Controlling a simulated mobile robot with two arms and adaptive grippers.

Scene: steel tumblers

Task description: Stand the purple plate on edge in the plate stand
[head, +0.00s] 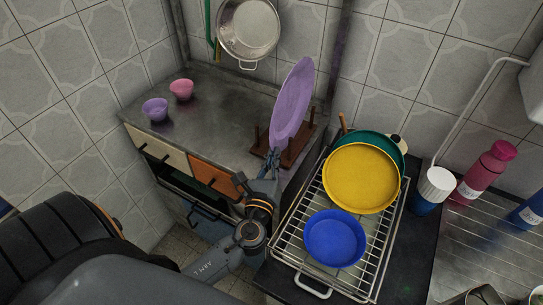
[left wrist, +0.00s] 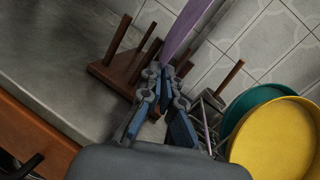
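The purple plate (head: 293,100) is held up nearly on edge, tilted, in front of the tiled wall. My left gripper (head: 272,156) is shut on its lower rim; in the left wrist view the fingertips (left wrist: 166,76) meet at the plate (left wrist: 188,28). The brown wooden plate stand (head: 299,152) with upright pegs is on the steel counter, just behind the gripper; it also shows in the left wrist view (left wrist: 118,76). The plate appears above the stand; whether it touches the pegs I cannot tell. My right gripper is not in view.
A wire rack (head: 377,268) to the right holds yellow (head: 360,178), teal (head: 398,147) and blue (head: 334,238) dishes. Pink (head: 181,89) and purple (head: 155,109) cups stand on the counter's left. Bottles stand at far right. The counter (head: 215,110) between cups and stand is clear.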

